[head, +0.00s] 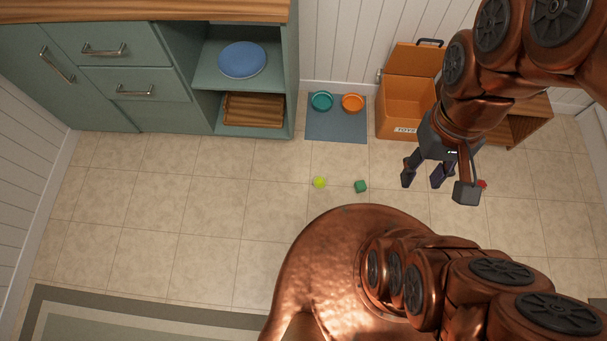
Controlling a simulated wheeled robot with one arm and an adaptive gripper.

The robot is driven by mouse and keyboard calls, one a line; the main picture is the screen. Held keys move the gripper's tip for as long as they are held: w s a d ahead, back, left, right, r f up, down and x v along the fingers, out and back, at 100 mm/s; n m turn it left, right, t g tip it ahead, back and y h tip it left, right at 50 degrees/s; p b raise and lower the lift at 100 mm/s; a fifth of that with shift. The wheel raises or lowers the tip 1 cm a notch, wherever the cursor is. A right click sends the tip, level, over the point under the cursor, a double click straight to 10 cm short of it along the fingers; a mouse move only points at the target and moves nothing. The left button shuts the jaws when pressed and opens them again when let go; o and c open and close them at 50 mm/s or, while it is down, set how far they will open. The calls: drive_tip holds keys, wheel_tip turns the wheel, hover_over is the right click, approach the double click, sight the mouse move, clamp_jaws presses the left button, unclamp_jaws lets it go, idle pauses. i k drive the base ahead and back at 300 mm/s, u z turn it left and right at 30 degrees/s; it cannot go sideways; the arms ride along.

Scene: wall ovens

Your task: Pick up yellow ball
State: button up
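The ball is fully visible, just beyond the rounded top of my base.
Two bowls, teal (321,101) and orange (352,103), sit on a blue mat (336,130). An orange toy box (402,108) stands open behind. A green cabinet (110,70) fills the left.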

sight(320, 182)
drive_tip(key=u, duration=0.55)
drive_tip(key=k, duration=0.7)
drive_tip(key=u, duration=1)
drive_tip(key=i, duration=0.95)
drive_tip(key=z, duration=0.85)
